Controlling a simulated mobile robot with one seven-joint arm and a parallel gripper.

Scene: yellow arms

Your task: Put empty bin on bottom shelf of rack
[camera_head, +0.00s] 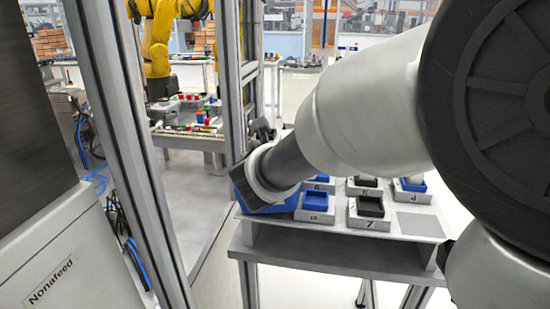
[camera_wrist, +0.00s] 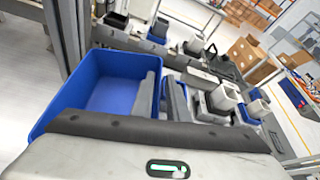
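The empty blue bin (camera_wrist: 108,85) is in the left half of the wrist view, its open top and bare inside showing. In the head view the bin (camera_head: 240,186) is at the left end of the grey table, largely hidden by my arm. My gripper (camera_wrist: 163,95) is at the bin's right wall, one grey finger inside the bin and the other outside. In the head view my gripper is mostly hidden behind my wrist. I cannot tell whether the bin touches the table. No rack is clearly recognisable.
The grey table (camera_head: 330,252) holds several numbered trays with blue and black boxes, such as the number 7 tray (camera_head: 369,214). A metal frame post (camera_head: 135,150) stands left of it. A yellow robot arm (camera_head: 158,45) and a workbench are behind. Open floor lies left of the table.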

